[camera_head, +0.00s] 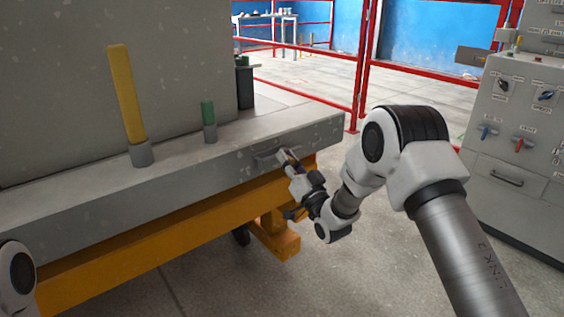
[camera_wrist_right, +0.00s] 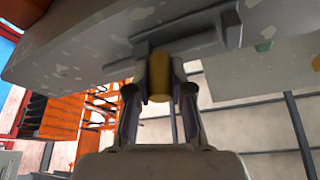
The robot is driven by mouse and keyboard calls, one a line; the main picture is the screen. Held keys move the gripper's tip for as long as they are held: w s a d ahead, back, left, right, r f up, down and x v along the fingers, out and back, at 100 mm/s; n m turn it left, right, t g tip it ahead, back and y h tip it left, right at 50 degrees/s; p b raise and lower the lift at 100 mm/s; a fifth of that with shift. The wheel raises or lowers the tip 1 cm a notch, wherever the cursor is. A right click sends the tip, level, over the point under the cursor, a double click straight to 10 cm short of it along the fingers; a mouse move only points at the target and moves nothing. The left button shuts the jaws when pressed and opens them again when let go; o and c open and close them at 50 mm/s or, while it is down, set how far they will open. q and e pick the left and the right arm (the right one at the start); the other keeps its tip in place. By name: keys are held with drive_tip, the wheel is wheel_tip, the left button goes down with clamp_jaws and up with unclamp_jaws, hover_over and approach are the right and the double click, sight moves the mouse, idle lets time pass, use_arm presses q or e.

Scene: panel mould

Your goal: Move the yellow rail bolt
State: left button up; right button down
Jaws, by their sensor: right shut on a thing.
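The yellow rail bolt (camera_wrist_right: 159,78) shows in the right wrist view as a short yellow cylinder between my fingertips, just under a grey bracket on the mould's side rail. My right gripper (camera_wrist_right: 159,90) is shut on it. In the head view my right gripper (camera_head: 287,158) is at the slotted bracket (camera_head: 274,156) on the front face of the grey rail (camera_head: 215,160). The bolt cannot be made out clearly there. My left gripper is out of view; only a piece of my left arm shows at the lower left edge.
A tall yellow bar (camera_head: 125,95) and a shorter green peg (camera_head: 208,113) stand in grey sockets on the rail's top. An orange frame (camera_head: 150,240) runs below. A grey control cabinet (camera_head: 520,140) stands at right. Red railing (camera_head: 420,70) crosses behind; the floor between is clear.

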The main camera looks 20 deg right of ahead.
drive_tip(key=shift+d+r, duration=0.1)
drive_tip(key=shift+d, duration=0.05)
drive_tip(key=c, duration=1.2)
unclamp_jaws()
drive_tip(key=shift+o, duration=0.8)
drive_tip(key=shift+w+d, duration=0.1)
drive_tip(key=shift+d, duration=0.05)
drive_tip(key=v, duration=1.2)
